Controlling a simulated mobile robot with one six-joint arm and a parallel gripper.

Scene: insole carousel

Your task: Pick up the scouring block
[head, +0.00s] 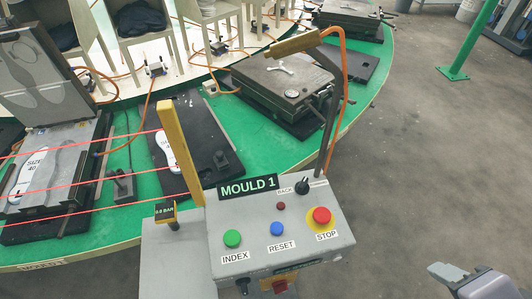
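I cannot make out a scouring block for certain in the head view. A small pale block (209,88) lies on the green carousel edge near an orange hose, too small to identify. Part of what looks like my gripper (452,274) shows at the bottom right, over the grey floor and to the right of the control box. It is cut off by the frame, and its finger gap is not clear.
A grey control box (262,252) marked MOULD 1 stands in front of the green carousel (140,222). Red beams cross the left. A green post (465,45) stands right; nearby floor (420,170) is clear.

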